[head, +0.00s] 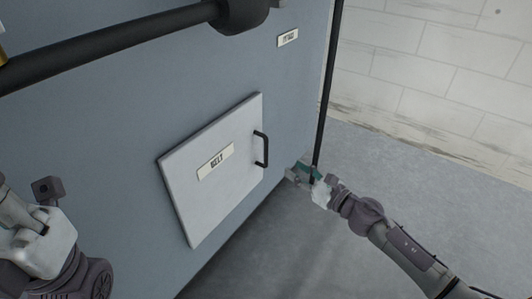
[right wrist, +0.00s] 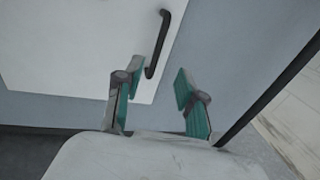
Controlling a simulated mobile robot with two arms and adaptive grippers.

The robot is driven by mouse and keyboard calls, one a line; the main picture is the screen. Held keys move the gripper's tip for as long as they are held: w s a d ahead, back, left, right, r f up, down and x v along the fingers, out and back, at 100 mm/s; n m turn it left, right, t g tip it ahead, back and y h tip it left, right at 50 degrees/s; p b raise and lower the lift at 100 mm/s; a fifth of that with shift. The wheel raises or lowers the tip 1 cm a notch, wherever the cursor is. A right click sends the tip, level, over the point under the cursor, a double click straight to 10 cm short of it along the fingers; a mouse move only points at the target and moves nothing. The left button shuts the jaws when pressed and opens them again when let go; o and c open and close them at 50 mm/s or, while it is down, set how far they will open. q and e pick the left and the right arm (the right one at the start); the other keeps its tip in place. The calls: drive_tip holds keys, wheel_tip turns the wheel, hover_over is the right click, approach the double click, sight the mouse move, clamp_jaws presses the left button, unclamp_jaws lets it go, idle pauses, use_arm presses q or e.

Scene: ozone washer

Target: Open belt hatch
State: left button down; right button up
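The belt hatch (head: 217,168) is a light grey square door with a "BELT" label (head: 215,161), set in the blue-grey machine side. It appears closed. Its black handle (head: 261,149) is upright at the right edge. My right gripper (head: 300,170) is just right of and below the handle, apart from it. In the right wrist view the gripper (right wrist: 158,85) has its green-padded fingers spread and empty, with the handle (right wrist: 158,45) beyond them, slightly left of the gap's middle. The hatch also shows there (right wrist: 75,50). My left arm is at the lower left of the head view; its fingertips are not clear.
A thick black pipe (head: 110,40) crosses the machine at upper left. A thin black vertical pole (head: 328,80) stands along the machine's right edge, close to my right gripper. Open grey floor (head: 420,190) and a white block wall (head: 440,70) lie to the right.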

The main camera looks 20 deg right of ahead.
sight(266, 164)
drive_tip(key=b+x, duration=0.2)
drive_tip(key=x, duration=1)
drive_tip(key=shift+w+a, duration=0.2)
drive_tip(key=shift+a, duration=0.05)
clamp_jaws()
